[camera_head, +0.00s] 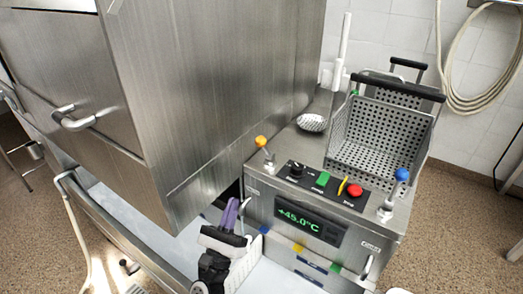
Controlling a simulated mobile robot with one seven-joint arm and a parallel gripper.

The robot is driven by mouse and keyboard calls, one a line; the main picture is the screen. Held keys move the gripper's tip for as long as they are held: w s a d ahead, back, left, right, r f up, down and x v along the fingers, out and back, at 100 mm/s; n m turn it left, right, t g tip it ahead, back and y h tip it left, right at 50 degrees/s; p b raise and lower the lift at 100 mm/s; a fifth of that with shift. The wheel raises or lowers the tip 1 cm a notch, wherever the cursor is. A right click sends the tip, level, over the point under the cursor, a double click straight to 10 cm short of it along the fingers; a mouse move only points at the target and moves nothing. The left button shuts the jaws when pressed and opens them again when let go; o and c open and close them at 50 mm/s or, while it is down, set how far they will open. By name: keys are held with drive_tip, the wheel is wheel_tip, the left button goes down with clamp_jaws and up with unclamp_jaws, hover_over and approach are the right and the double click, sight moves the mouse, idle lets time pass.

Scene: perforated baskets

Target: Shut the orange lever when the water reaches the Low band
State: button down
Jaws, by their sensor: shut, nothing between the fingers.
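The orange lever (261,143) is a short metal stalk with an orange ball, standing upright at the left of the fryer-like unit's top (300,140). A matching blue lever (402,175) stands at the right. My gripper (236,208) is low in front of the unit's left side, its purple fingers shut with nothing between them. It is below the orange lever and apart from it. Small yellow, blue and green marks (298,247) show low on the unit's front. I cannot read any band label or make out a water level.
A control panel (320,185) has a black knob, green switch and red button; the display (311,221) reads +45.0°C. Perforated baskets (380,125) stand on the unit's right, with a skimmer (312,122) beside them. A large steel machine (200,80) blocks the left.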

sight(266, 149)
drive_tip(key=d+f+p+x, duration=0.1)
drive_tip(key=p+x, duration=0.4)
drive_tip(key=x, duration=0.9)
drive_tip(key=shift+w+d+f+m+p, duration=0.25)
drive_tip(key=shift+w+d+m+p, duration=0.05)
drive_tip(key=shift+d+m, duration=0.1)
drive_tip(key=shift+w+d+h, duration=0.1)
drive_tip(key=shift+h, duration=0.2)
drive_tip(key=shift+w+d+r+b, duration=0.15)
drive_tip(key=shift+w+r+b, duration=0.3)
drive_tip(key=shift+b, duration=0.35)
drive_tip(key=shift+s, duration=0.1)
